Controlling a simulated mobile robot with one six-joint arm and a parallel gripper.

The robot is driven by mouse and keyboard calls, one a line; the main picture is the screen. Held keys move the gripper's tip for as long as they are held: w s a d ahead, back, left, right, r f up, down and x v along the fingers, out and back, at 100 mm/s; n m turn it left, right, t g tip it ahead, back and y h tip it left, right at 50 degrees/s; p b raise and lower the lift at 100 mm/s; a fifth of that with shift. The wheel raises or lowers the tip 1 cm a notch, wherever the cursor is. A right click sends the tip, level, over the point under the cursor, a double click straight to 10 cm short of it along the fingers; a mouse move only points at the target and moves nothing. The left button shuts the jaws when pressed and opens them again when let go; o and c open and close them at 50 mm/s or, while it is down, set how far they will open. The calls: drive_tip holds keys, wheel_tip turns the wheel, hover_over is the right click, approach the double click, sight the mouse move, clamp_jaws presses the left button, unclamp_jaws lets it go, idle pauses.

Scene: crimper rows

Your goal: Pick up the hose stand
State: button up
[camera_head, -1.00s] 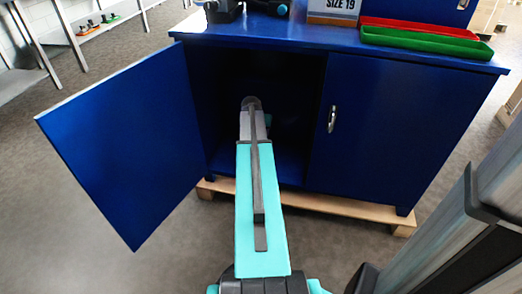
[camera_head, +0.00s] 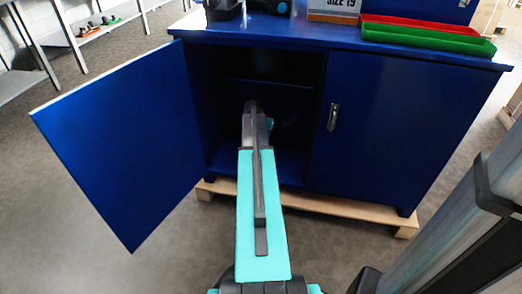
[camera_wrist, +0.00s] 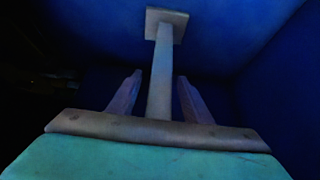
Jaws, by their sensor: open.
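The hose stand (camera_wrist: 160,72) shows in the wrist view as a pale post with a square plate at its far end. I take this to be the hose stand; the light is dim. My gripper (camera_wrist: 158,79) is open, with one finger on each side of the post. Whether the fingers touch it, I cannot tell. The post's near end is hidden behind the gripper's body. In the head view my arm reaches into the open left side of the blue cabinet (camera_head: 385,130), and hides the stand and the fingers.
The cabinet's left door (camera_head: 125,145) stands wide open. Dark inner walls surround my gripper. The right door is shut, with a handle (camera_head: 333,117). A green tray (camera_head: 425,40) and a red tray (camera_head: 420,26) lie on top. A wooden pallet (camera_head: 320,203) is underneath.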

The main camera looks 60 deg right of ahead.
clamp_jaws()
idle(1.2)
drive_tip(key=shift+d+r, duration=0.15)
